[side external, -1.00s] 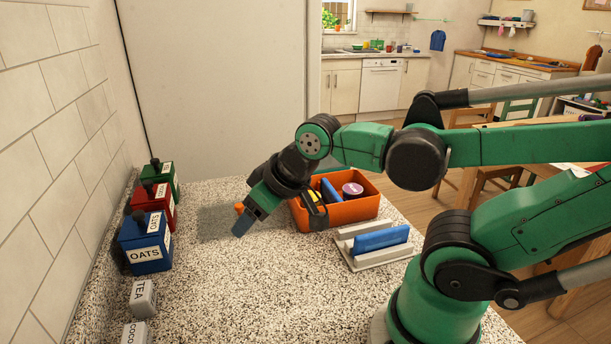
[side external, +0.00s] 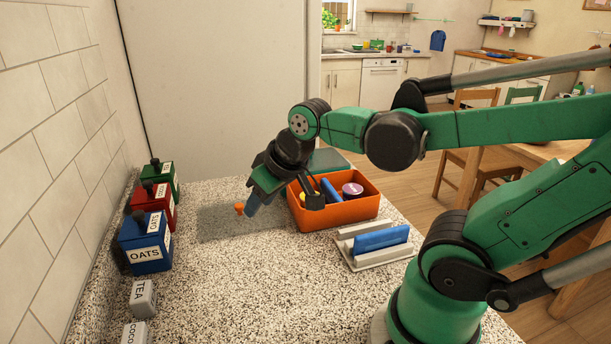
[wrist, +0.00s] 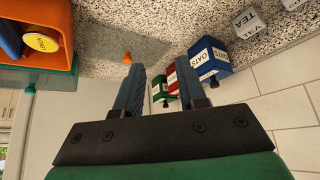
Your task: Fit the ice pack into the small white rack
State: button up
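The small white rack (side external: 372,262) stands on the speckled counter, right of centre in the side view. A blue slab that looks like an ice pack (side external: 381,238) stands on its long edge between the rack's white rails; its lower edge is hidden by the front rail. A second blue slab (side external: 331,191) leans inside the orange bin. My gripper (side external: 250,207) hangs above the counter, left of the bin and well away from the rack. In the wrist view its two blue fingers (wrist: 160,92) are apart with nothing between them.
The orange bin (side external: 340,213) holds a yellow-topped item and a purple-lidded jar (side external: 352,189). A small orange knob-like thing (side external: 239,208) is beside my gripper. Canisters, including the blue OATS one (side external: 146,253), line the tiled wall. The counter's middle is clear.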

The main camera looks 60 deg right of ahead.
jog(key=w+d+f+m+g+h, duration=0.1)
jog(key=d+m+g, duration=0.25)
jog(key=d, duration=0.85)
jog(key=m+g, duration=0.2)
jog(key=m, duration=0.2)
send_near(333, 189)
jog(key=shift+y, duration=0.3)
jog(key=f, duration=0.3)
jog(key=d+f, duration=0.1)
jog(key=f, duration=0.1)
jog(key=shift+w, duration=0.2)
jog(key=shift+f, duration=0.25)
jog(key=shift+w+d+f, duration=0.1)
jog(key=shift+d+f, duration=0.05)
jog(key=shift+f, duration=1.1)
jog(key=shift+w+d+f, duration=0.15)
jog(key=shift+f, duration=1.1)
grip_shut()
